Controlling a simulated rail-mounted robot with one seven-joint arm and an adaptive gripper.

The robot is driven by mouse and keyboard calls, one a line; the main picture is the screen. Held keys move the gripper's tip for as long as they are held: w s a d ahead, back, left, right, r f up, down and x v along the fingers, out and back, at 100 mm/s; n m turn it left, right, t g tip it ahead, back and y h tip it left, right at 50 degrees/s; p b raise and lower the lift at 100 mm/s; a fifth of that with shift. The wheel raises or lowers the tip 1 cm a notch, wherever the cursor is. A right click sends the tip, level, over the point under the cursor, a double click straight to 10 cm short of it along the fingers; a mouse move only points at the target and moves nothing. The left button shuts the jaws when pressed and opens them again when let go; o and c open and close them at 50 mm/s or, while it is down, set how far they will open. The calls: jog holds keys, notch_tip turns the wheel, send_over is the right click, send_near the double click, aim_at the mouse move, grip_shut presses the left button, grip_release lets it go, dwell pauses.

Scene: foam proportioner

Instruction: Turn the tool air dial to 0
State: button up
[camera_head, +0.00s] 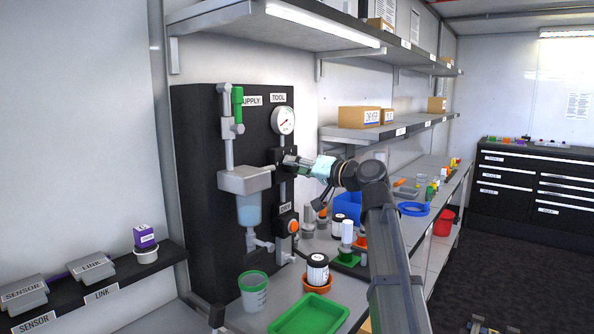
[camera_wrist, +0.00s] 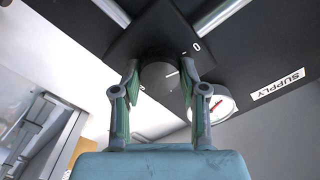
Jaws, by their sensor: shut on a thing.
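The tool air dial (camera_wrist: 158,79) is a dark round knob on a black square plate, under the TOOL label (camera_head: 278,98) in the head view. A short white line on its face points right and slightly up in the wrist view. A white 0 mark (camera_wrist: 196,47) is on the plate, up and right of the knob. My gripper (camera_wrist: 160,66) is shut on the knob, one finger on each side. In the head view my gripper (camera_head: 288,160) reaches the panel from the right and mostly hides the dial.
A round gauge (camera_head: 282,120) with a red needle is just above the dial. A clear filter bowl (camera_head: 248,210) and grey pipes are left and below. An orange-knobbed DRY valve (camera_head: 292,226) is lower down. A green tray (camera_head: 310,314) and several jars stand on the bench below.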

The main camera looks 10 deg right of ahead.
dwell(0.3)
jog(key=o, duration=1.1)
jog(key=shift+o, duration=0.2)
jog(key=v, duration=1.2)
